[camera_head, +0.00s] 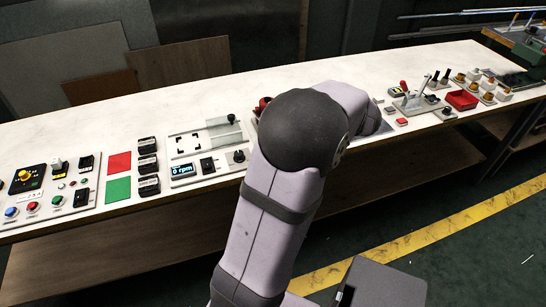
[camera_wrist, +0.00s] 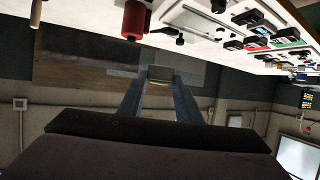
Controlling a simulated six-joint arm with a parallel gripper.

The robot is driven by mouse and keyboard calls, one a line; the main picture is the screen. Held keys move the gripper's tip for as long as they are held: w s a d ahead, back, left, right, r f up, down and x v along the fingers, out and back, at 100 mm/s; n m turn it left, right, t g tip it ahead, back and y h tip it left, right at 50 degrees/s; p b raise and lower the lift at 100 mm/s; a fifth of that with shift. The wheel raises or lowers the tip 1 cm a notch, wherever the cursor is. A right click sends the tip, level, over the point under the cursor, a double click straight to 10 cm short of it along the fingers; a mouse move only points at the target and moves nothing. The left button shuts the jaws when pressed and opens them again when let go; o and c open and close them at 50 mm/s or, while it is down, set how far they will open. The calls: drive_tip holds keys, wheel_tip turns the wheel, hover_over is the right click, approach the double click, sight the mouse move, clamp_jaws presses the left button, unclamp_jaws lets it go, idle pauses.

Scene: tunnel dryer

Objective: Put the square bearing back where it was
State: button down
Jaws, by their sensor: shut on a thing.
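My gripper (camera_wrist: 160,84) shows in the wrist view, its two long fingers shut on a small, squarish, grey-tan block (camera_wrist: 160,73) at their tips. This block appears to be the square bearing; only its near face shows. It is held clear of the table, with dark background around it. In the head view my arm hides the gripper and the block. A light plate with dark corner marks (camera_head: 188,144) lies on the table left of my arm, and nothing stands within the marks. I cannot tell which spot the bearing came from.
The white table (camera_head: 70,70) holds a red square (camera_head: 119,162), a green square (camera_head: 118,190), several black boxes (camera_head: 148,166) and a "0 rpm" display (camera_head: 182,169). A lever clamp (camera_head: 414,98) and a red bin (camera_head: 461,99) stand at right. A red cylinder (camera_wrist: 134,18) rises near my gripper.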

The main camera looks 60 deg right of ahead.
drive_tip(key=f, duration=0.5)
drive_tip(key=f+b, duration=0.1)
drive_tip(key=f, duration=0.5)
drive_tip(key=a+f+b, duration=0.1)
drive_tip(key=f, duration=0.5)
drive_tip(key=shift+w+f, duration=0.25)
drive_tip(key=shift+w, duration=0.1)
drive_tip(key=shift+f, duration=0.15)
drive_tip(key=c, duration=1.3)
unclamp_jaws()
drive_tip(key=shift+a, duration=0.1)
drive_tip(key=shift+v, duration=3.8)
drive_tip(key=shift+n, duration=0.3)
